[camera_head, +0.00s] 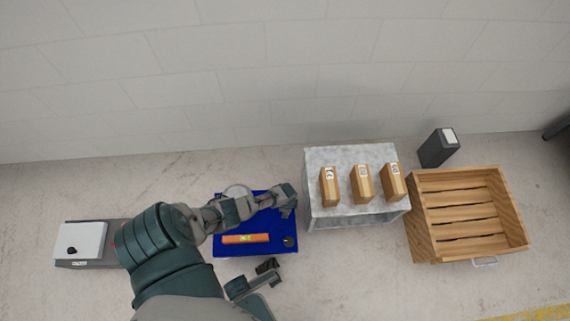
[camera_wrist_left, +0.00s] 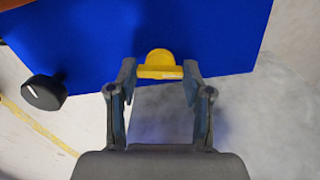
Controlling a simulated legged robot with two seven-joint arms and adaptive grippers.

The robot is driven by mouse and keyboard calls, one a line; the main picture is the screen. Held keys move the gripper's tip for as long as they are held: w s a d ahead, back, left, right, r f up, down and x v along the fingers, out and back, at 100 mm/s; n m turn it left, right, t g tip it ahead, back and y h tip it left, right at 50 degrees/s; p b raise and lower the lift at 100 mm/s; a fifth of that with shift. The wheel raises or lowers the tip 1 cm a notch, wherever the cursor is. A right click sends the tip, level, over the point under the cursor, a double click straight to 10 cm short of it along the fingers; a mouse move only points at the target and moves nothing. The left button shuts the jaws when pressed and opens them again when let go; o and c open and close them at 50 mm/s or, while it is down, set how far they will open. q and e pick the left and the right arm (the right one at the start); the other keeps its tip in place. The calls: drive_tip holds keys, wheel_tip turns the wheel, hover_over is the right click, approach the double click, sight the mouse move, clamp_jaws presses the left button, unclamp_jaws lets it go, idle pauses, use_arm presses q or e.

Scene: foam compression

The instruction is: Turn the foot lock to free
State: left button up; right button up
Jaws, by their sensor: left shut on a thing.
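The foot lock shows as a yellow lever (camera_wrist_left: 160,62) with a rounded tab in the left wrist view, at the edge of a blue platform. The blue platform (camera_head: 262,203) stands on the floor in the head view. My left gripper (camera_head: 287,206) is over its right edge. In the left wrist view, my left gripper (camera_wrist_left: 160,72) has one finger on each side of the lever and is shut on it. The gripper hides the lever in the head view. My right gripper (camera_head: 253,278) is low in the head view, in front of the platform; its finger gap is unclear.
An orange level (camera_head: 245,239) and a black knob (camera_head: 290,242) are on the platform. A grey table (camera_head: 335,160) with three tan blocks stands right of it, then a wooden crate (camera_head: 428,225) and a dark box (camera_head: 439,148). A white-topped device (camera_head: 84,241) is at left.

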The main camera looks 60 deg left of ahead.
use_arm(q)
drive_tip(key=shift+w+d+n, duration=0.15)
drive_tip(key=shift+n, duration=0.45)
drive_tip(key=shift+w+d+n, duration=0.1)
drive_tip(key=shift+d+n, duration=0.05)
drive_tip(key=shift+n, duration=0.45)
drive_tip(key=o, duration=1.1)
drive_tip(key=shift+w, duration=0.1)
drive_tip(key=shift+o, duration=0.3)
drive_tip(key=shift+a, duration=0.1)
drive_tip(key=shift+s, duration=0.2)
drive_tip(key=shift+a+r, duration=0.1)
drive_tip(key=shift+r, duration=0.05)
wheel_tip(320, 180, up, 12)
drive_tip(key=shift+f, duration=0.2)
